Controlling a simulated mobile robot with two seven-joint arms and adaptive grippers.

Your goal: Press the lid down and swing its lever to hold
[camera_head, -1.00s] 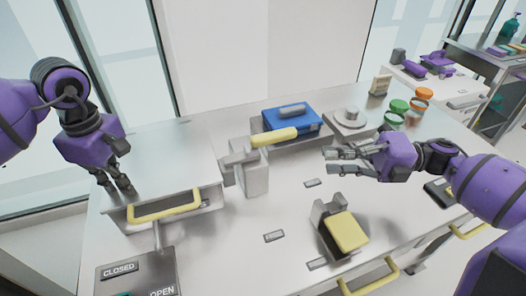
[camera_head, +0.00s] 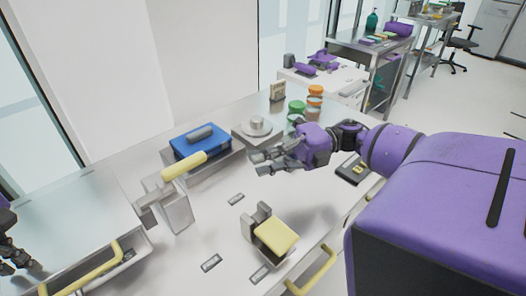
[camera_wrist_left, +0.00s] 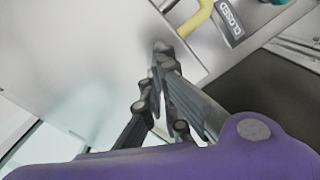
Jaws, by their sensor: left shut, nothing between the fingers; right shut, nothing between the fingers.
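A yellow-handled lever (camera_head: 185,167) sits on an upright grey block (camera_head: 178,206) left of centre in the head view. A second grey bracket carries a yellow pad (camera_head: 275,233) nearer the front. At the far left is a broad flat metal panel (camera_head: 75,205), with a yellow bar handle (camera_head: 85,272) along its front. I cannot tell which of these is the lid. My left gripper (camera_head: 14,262) is shut and empty over the panel at the picture's left edge; its fingers (camera_wrist_left: 163,52) also show in the left wrist view. My right gripper (camera_head: 258,163) is shut and empty above the bench, right of the lever.
A blue case (camera_head: 205,146) and a round metal disc on a plate (camera_head: 257,126) stand at the back. Jars with green and orange lids (camera_head: 315,91) are beyond my right gripper. A CLOSED label (camera_wrist_left: 231,17) shows in the left wrist view.

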